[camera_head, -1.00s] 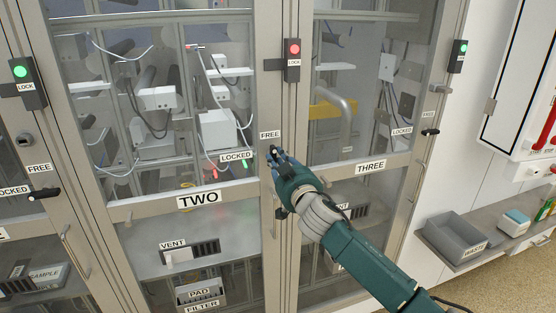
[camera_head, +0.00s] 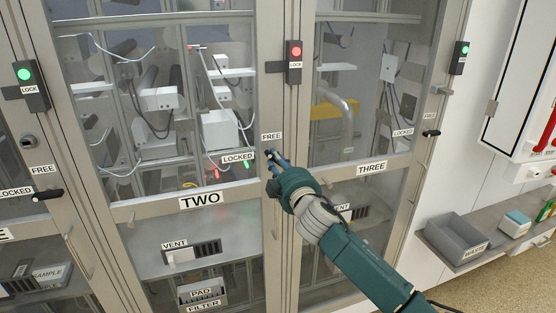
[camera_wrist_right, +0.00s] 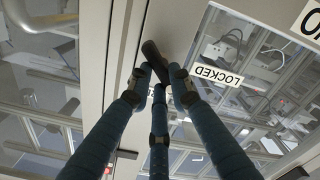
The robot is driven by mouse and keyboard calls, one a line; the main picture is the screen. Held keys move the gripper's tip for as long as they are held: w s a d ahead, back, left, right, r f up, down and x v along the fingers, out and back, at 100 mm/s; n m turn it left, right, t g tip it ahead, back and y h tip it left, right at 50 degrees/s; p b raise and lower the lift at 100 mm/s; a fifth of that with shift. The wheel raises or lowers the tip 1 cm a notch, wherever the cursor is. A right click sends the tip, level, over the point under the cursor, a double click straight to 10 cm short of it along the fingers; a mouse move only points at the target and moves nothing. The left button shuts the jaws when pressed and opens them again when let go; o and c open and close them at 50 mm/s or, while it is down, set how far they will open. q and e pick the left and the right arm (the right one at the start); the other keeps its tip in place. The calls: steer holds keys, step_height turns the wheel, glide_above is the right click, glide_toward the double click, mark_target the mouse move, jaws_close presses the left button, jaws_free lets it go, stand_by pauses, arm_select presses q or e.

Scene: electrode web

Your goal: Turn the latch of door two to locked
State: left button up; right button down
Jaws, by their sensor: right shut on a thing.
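Door two (camera_head: 205,188), marked TWO, is a closed glass door in a grey frame. Its black latch (camera_wrist_right: 153,58) is on the right stile, below the FREE label (camera_head: 272,136) and right of the LOCKED label (camera_head: 238,158). My right gripper (camera_head: 275,160) is shut on this latch; its blue fingers hide much of it in the head view. In the right wrist view, the fingers (camera_wrist_right: 158,85) close around the latch, which is tilted, with the upside-down LOCKED label beside it. The lock lamp (camera_head: 295,50) above is red. My left gripper is out of view.
Door three (camera_head: 371,168) is right of the latch, its lamp (camera_head: 463,48) green. The left door's lamp (camera_head: 25,73) is also green; its latch (camera_head: 48,195) lies level. A grey waste bin (camera_head: 458,238) stands on the right-hand shelf.

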steer(key=n, duration=0.3)
steer(key=n+p, duration=0.1)
steer(key=n, duration=0.4)
steer(key=shift+a+f+n+p, duration=0.2)
steer(key=shift+a+n+p, duration=0.1)
steer(key=shift+n+p, duration=0.1)
stand_by(0.4)
steer(key=c, duration=1.6)
jaws_free()
steer(key=shift+o, duration=0.2)
steer(key=shift+s, duration=0.2)
steer(key=v, duration=1.1)
steer(key=shift+s, duration=0.35)
steer(key=shift+d, duration=0.15)
